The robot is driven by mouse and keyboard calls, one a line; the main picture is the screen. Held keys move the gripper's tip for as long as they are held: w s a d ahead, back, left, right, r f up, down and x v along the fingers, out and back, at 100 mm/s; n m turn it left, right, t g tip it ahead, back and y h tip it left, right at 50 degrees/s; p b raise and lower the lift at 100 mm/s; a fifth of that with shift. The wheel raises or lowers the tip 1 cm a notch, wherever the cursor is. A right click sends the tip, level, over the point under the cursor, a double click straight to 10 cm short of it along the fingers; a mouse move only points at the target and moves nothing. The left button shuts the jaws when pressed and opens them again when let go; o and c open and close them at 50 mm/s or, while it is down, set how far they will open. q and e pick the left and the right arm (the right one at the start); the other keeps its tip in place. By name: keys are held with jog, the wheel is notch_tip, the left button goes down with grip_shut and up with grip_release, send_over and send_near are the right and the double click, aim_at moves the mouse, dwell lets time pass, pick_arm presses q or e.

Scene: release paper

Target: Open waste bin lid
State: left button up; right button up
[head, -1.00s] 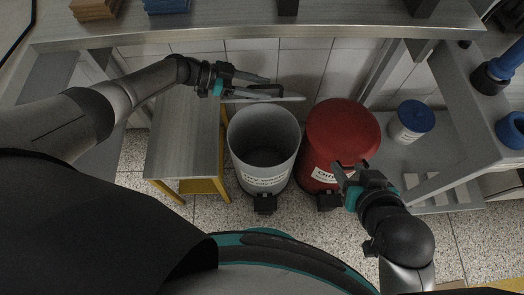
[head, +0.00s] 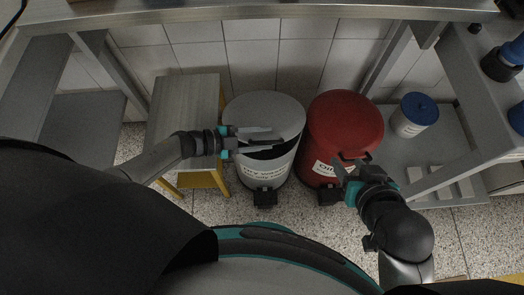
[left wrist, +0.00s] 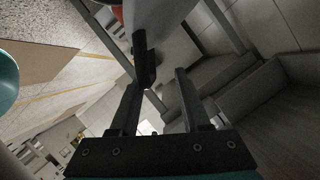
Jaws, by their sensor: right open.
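The grey waste bin (head: 262,170) stands on the floor in the head view, with its grey lid (head: 265,108) lowered over most of the opening. A dark gap shows between the lid and the front rim. My left gripper (head: 282,138) is at the front of the lid, its fingers apart and pointing right over the gap; I cannot tell whether they touch the lid. The left wrist view also shows the spread fingers (left wrist: 158,95) with nothing clearly between them. My right gripper (head: 352,160) is open and empty at the front of the red bin.
The red bin (head: 345,120) with a closed lid stands close on the right. A wooden-topped stool (head: 185,105) with yellow legs is on the left. A white container with a blue lid (head: 415,115) stands at right. A bench edge (head: 260,14) runs across the top.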

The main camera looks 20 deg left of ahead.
pick_arm(q)
jog(key=shift+m+t, duration=0.3)
jog(key=shift+m, duration=0.2)
jog(key=shift+s+d+f+b, duration=0.1)
jog(key=shift+s+f+b, duration=0.15)
jog(key=shift+f+b, duration=0.3)
jog(key=shift+s+d+f+b, duration=0.1)
jog(key=shift+s+f+b, duration=0.15)
jog(key=shift+f+b, duration=0.35)
jog(key=shift+s+d+f+b, duration=0.1)
jog(key=shift+s+f+b, duration=0.2)
jog(key=shift+f, duration=0.4)
jog(key=shift+a, duration=0.1)
jog(key=p+v, duration=0.3)
jog(key=v, duration=1.4)
jog(key=shift+s+p, duration=0.3)
jog(key=shift+a+f, duration=0.1)
